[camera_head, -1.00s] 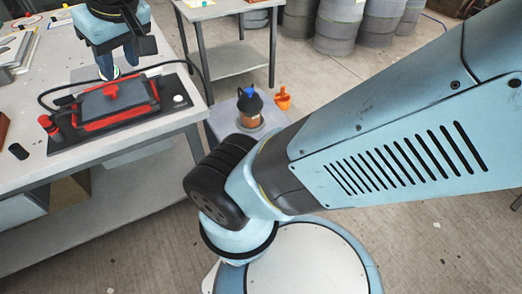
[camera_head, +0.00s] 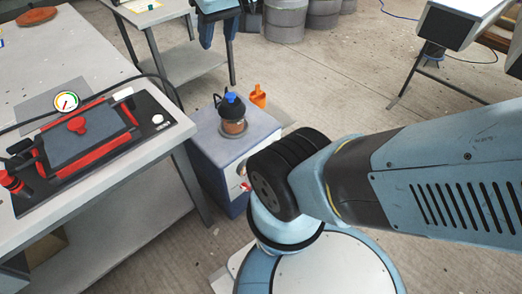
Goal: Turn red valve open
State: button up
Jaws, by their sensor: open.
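A black and red mould unit (camera_head: 160,122) lies on the left table. A red knob (camera_head: 77,125) sits on its grey lid, and a round gauge (camera_head: 67,101) stands behind it. A red upright cylinder (camera_head: 11,183) is at its left end. Another small red part (camera_head: 244,187) shows on the blue cabinet's front, partly hidden by my arm. I cannot tell for sure which red part is the valve. My gripper (camera_head: 219,36) is at the top edge, cut off by the frame, its two fingers apart and empty. It is clear of the mould unit, up and to the right.
The blue cabinet (camera_head: 208,150) beside the table carries a dark pot with a blue top (camera_head: 232,112) and an orange scoop (camera_head: 258,96). A black hose (camera_head: 165,84) crosses the table edge. Grey drums (camera_head: 284,22) stand at the back.

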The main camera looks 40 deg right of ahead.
aim_at(245, 187)
jog(key=i, duration=0.15)
jog(key=z, duration=1.9)
jog(key=k, duration=0.5)
jog(key=u, duration=1.2)
jog(key=i, duration=0.5)
jog(key=z, duration=0.35)
